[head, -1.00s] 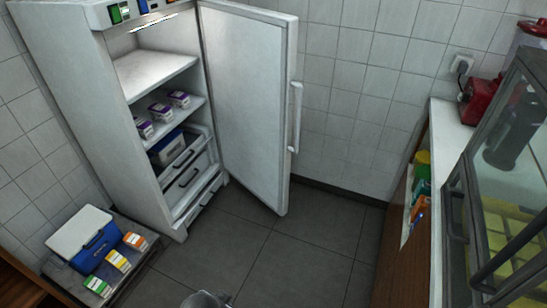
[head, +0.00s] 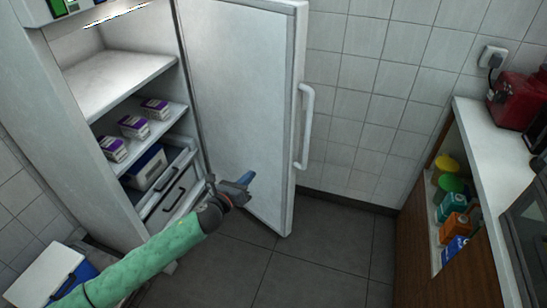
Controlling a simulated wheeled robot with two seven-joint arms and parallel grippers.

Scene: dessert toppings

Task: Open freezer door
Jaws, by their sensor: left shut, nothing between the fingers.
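The freezer (head: 75,120) stands at the left with its white door (head: 236,100) swung wide open to the right. The door's vertical handle (head: 307,125) is on the far edge of the door, facing the tiled wall. My green left arm comes in from the lower left. My right gripper is not in view.
Inside the freezer are shelves with several purple-and-white boxes (head: 134,127), a blue-and-white container (head: 148,167) and drawers. A blue cooler with a white lid (head: 48,277) is at the lower left. A counter (head: 488,140) with shelved bottles is at the right. The floor (head: 330,250) between is clear.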

